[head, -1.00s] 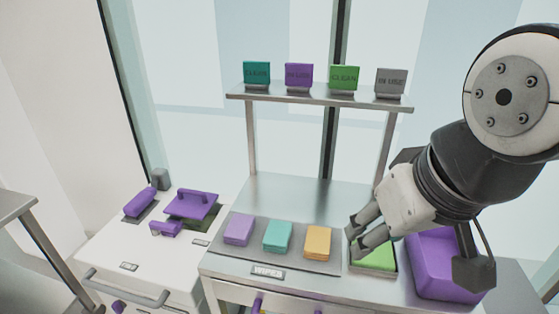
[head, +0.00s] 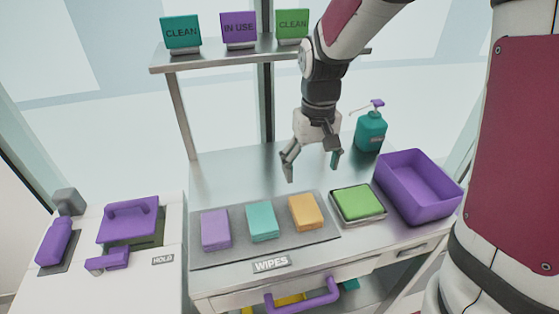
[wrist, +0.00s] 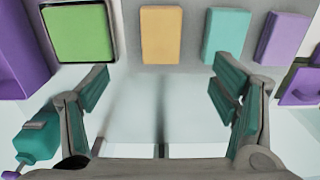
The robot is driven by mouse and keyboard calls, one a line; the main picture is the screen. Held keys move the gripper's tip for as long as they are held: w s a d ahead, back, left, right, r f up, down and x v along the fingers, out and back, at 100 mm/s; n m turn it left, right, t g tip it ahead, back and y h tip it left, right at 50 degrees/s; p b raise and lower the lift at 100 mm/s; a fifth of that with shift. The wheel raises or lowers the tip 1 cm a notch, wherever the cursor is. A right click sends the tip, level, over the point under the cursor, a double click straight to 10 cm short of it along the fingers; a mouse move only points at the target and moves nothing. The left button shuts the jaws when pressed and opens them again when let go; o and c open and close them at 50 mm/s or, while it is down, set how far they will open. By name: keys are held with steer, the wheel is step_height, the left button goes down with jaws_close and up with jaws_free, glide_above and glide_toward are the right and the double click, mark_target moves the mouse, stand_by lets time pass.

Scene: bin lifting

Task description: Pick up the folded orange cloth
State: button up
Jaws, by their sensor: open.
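The folded orange cloth (head: 306,211) lies on a grey mat (head: 225,252) marked WIPES, to the right of a teal cloth (head: 262,221) and a purple cloth (head: 215,229). It also shows at the top of the wrist view (wrist: 161,34), ahead of the fingers. My gripper (head: 312,172) is open and empty, above the metal table, behind and above the orange cloth in the head view. The gripper's two fingers (wrist: 160,92) stand wide apart in the wrist view with only table between them.
A green cloth (head: 357,201) sits in a shallow metal tray right of the mat. A purple bin (head: 447,208) and a teal pump bottle (head: 370,132) stand further right. A shelf (head: 225,55) with signs is behind. A white cart (head: 150,282) with purple items stands left.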

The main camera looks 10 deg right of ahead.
mark_target(305, 208)
steer(key=f, duration=1.5)
steer(key=shift+w+a, duration=0.1)
steer(key=shift+w, duration=0.2)
steer(key=c, duration=1.2)
